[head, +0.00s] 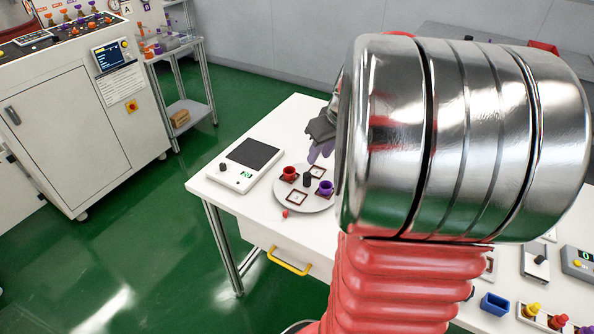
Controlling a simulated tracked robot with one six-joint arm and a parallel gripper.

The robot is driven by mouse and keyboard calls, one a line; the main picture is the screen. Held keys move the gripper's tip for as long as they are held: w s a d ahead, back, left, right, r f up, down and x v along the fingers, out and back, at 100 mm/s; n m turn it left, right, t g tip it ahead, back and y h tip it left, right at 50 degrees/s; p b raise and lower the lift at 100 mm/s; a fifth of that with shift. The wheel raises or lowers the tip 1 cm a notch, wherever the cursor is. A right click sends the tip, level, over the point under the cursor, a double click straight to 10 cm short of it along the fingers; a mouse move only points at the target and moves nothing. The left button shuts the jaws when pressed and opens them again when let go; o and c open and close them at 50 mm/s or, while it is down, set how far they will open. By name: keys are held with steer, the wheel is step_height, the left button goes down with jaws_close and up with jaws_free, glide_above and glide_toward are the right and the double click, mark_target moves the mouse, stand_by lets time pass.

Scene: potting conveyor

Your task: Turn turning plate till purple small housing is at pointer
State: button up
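The round pale turning plate (312,203) lies on the white table, its right side hidden behind my arm. The purple small housing (326,188) sits at the plate's right front, on a dark-red square marking. A red housing (289,173) sits at its left. A black knob (307,180) stands at the centre. A small red piece (285,213), which looks like the pointer, lies at the plate's front-left edge, nearest an empty square marking (293,197). My gripper (321,151), dark grey with lavender fingers, is above the plate's far side; its opening is unclear.
A white scale (240,178) with a dark pad stands left of the plate. My large arm covers the table's middle. A blue bin (494,305), several coloured pieces and a device with a display (580,262) stand at the right front. A yellow drawer handle (290,262) sticks out.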

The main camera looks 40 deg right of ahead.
mark_target(309, 175)
steer(key=x, duration=1.3)
steer(key=shift+f, duration=0.45)
steer(key=shift+c, duration=0.5)
jaws_close()
steer(key=shift+w+a, duration=0.1)
steer(key=shift+a, duration=0.2)
steer(key=shift+d, duration=0.3)
